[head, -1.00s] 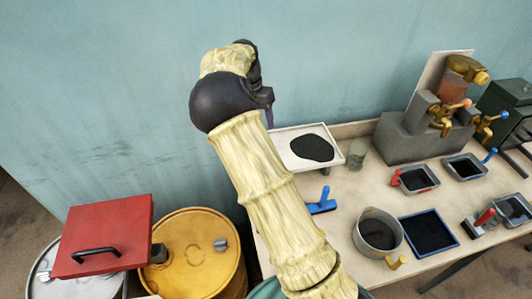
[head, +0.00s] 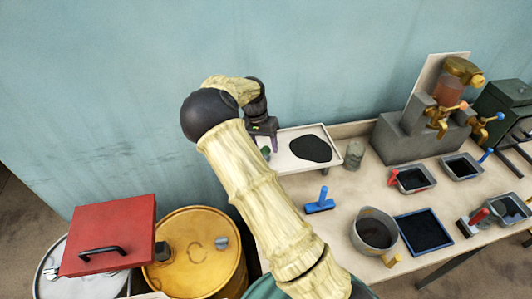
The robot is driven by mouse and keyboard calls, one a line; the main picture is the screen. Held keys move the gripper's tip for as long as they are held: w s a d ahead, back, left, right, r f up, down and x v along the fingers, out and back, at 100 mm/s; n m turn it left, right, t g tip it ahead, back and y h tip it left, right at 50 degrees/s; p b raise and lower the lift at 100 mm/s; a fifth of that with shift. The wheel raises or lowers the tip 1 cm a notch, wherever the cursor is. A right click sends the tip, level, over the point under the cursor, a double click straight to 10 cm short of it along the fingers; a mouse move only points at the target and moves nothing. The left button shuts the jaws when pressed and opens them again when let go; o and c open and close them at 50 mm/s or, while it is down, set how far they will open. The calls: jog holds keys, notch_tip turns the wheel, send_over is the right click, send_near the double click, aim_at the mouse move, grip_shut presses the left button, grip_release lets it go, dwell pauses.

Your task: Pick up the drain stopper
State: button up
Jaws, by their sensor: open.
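My gripper (head: 263,142) is open, with its purple fingers pointing down over the left end of a white tray (head: 289,165). A small dark green piece (head: 265,153) shows at the fingertips. It may be the drain stopper, but it is too small and too covered to be sure. I cannot tell whether the fingers touch it. A black patch (head: 311,148) lies in the tray to the right of my gripper.
A grey-green cylinder (head: 354,154) stands right of the tray. A blue-handled tool (head: 320,203), a round pot (head: 375,230) and several dark-filled trays are on the bench. A tap stand (head: 410,140) is behind. A yellow drum (head: 195,262) and a red box (head: 108,232) are at lower left.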

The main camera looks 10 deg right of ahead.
jog(key=shift+s+d+f+p, duration=0.1)
jog(key=shift+f+p, duration=0.05)
jog(key=shift+f, duration=0.55)
jog(key=shift+s+d+f+p, duration=0.1)
jog(key=shift+f+p, duration=0.05)
jog(key=shift+f, duration=0.55)
jog(key=c, duration=1.1)
jog(key=shift+w+r, duration=0.1)
jog(key=shift+r, duration=0.1)
notch_tip(320, 180, up, 10)
jog(key=b, duration=0.3)
jog(key=shift+f, duration=0.15)
